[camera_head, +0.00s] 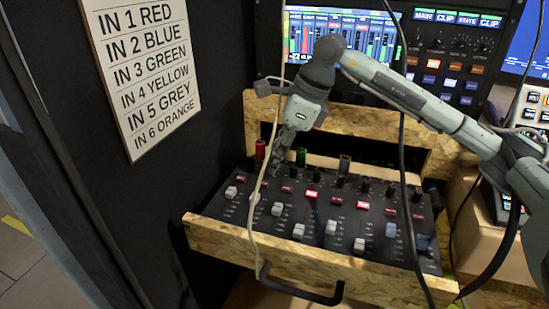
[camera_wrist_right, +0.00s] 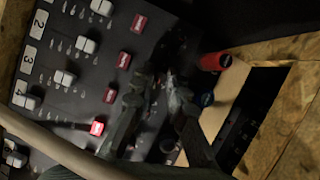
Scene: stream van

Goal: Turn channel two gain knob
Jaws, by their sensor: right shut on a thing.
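The black mixer panel (camera_head: 270,222) lies in a chipboard drawer, with a row of small dark knobs along its back part. My right gripper (camera_head: 276,164) reaches down from above to the back left of the panel, at about the second knob from the left. Its fingers are closed together there, and the knob between them is hidden. In the right wrist view, the gripper (camera_wrist_right: 158,84) has its fingertips at the panel, level with the second red button (camera_wrist_right: 123,60). The knob's pointer cannot be seen. My left gripper is not in view.
A label board (camera_head: 143,70) hangs on the left wall.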

